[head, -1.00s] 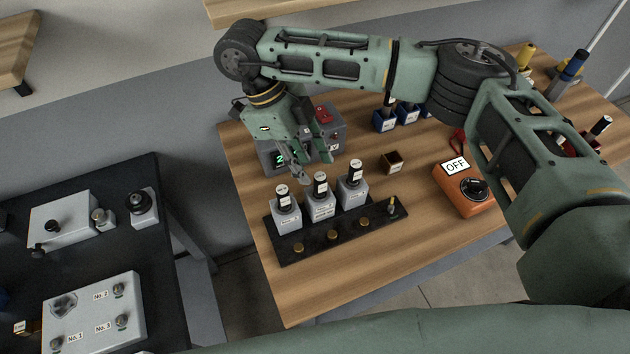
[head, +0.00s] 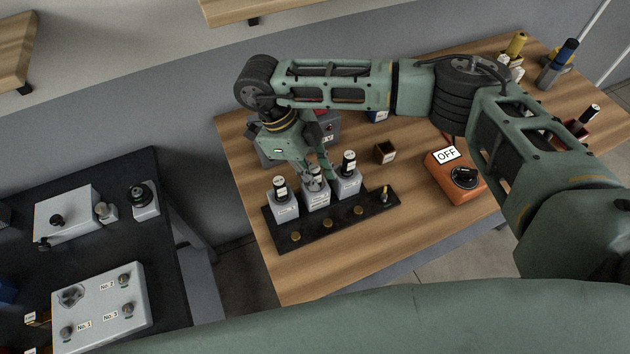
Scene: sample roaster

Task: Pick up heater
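Three grey blocks with dark-topped, labelled upright handles stand in a row on a black rack: the left block (head: 282,208), the middle block (head: 316,196) and the right block (head: 347,184). The black rack (head: 330,229) lies on the wooden table. I cannot read which block, if any, is marked as the heater. My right gripper (head: 318,176) points down at the middle block, its fingers spread on either side of that handle and partly hiding it. Nothing is lifted. My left gripper is out of view.
An orange box (head: 457,190) with a knob and an OFF sign stands right of the rack. A small brown box (head: 385,152) lies behind the rack. A grey device (head: 327,127) is partly hidden by my arm. A black table (head: 150,200) with white boxes stands at left.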

